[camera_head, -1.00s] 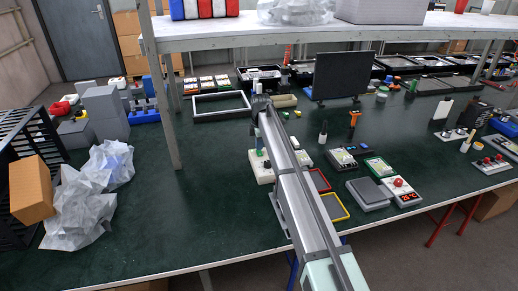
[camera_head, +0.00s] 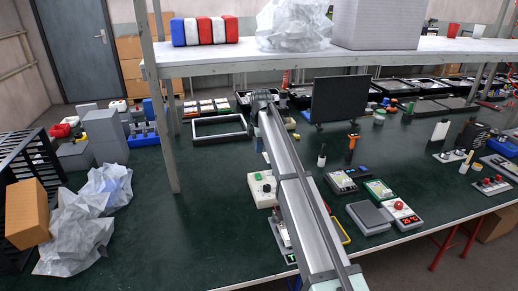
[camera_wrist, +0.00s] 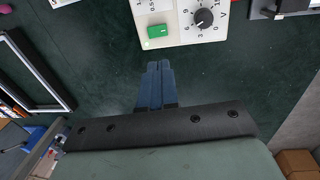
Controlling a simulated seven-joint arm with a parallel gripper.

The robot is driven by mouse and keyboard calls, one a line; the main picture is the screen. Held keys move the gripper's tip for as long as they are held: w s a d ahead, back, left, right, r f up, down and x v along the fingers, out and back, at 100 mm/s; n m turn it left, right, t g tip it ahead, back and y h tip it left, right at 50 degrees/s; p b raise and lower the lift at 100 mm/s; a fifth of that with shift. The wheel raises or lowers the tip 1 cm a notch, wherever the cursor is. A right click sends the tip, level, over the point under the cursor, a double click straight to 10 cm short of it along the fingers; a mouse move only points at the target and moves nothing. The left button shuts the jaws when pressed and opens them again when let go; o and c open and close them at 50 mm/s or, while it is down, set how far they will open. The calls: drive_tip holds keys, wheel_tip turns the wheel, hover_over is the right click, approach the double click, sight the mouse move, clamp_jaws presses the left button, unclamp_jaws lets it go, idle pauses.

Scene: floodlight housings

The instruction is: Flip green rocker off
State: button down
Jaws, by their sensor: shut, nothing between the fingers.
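The green rocker (camera_wrist: 158,31) sits on a cream panel box (camera_wrist: 190,22) beside a black dial (camera_wrist: 204,18) with numbers around it. The same box (camera_head: 262,198) with its green rocker (camera_head: 257,176) stands on the bench, left of my arm, in the head view. My gripper (camera_wrist: 160,64) is shut and empty, with its blue fingertips together. In the wrist view the tips show just below the box's near edge in the picture, apart from the rocker. Which way the rocker is tilted is too small to tell.
An empty grey frame (camera_head: 219,127) lies on the bench behind the box. A black screen (camera_head: 340,99) stands to the right, with several small devices, such as a grey scale (camera_head: 369,217), in front of it. A shelf post (camera_head: 165,110) rises at left.

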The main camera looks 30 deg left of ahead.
sight(257, 175)
drive_tip(key=shift+w+a+r, duration=0.15)
drive_tip(key=shift+w+a, duration=0.35)
drive_tip(key=shift+w, duration=0.05)
drive_tip(key=f, duration=0.9)
drive_tip(key=w+a+f, duration=0.1)
drive_tip(key=f, duration=0.4)
drive_tip(key=shift+w+a, duration=0.1)
drive_tip(key=shift+f, duration=0.25)
idle(0.4)
